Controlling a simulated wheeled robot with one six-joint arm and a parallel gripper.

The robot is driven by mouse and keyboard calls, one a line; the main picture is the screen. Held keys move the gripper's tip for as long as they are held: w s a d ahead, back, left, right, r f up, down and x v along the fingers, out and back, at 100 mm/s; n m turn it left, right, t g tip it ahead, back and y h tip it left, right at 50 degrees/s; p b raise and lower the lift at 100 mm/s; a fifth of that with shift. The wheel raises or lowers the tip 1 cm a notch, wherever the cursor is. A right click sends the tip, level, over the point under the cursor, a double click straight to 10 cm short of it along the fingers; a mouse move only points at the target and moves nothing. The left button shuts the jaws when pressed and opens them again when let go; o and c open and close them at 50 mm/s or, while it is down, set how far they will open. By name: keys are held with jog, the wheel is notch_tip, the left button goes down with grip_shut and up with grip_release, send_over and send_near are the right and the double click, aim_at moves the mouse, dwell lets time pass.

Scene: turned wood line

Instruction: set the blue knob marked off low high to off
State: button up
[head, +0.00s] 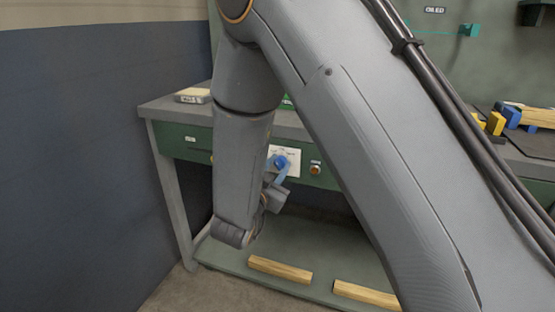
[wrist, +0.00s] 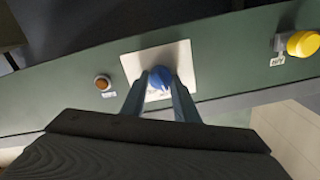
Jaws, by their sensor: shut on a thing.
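The blue knob (wrist: 160,78) sits on a pale square plate (wrist: 183,55) on the green front of the workbench. It also shows in the head view (head: 281,161), partly behind my gripper. My gripper (wrist: 160,90) is at the knob, with one finger on each side of it, and is shut on it. In the head view my gripper (head: 277,172) reaches the bench front from below. The off, low and high marks are too small or covered to read, so I cannot tell the knob's setting.
An orange button (wrist: 103,83) and a yellow knob (wrist: 303,43) are on the same green front. Wood pieces (head: 280,269) lie on the lower shelf. A block (head: 193,95) lies on the bench top. My arm hides much of the bench.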

jog(key=n+p, duration=0.3)
jog(key=shift+r, duration=0.15)
jog(key=shift+n+p, duration=1.25)
jog(key=shift+n, duration=0.05)
jog(key=shift+a, duration=0.1)
jog(key=o, duration=1.1)
jog(key=shift+c, duration=0.2)
jog(key=v, duration=0.7)
jog(key=shift+s, duration=0.3)
jog(key=shift+a, duration=0.1)
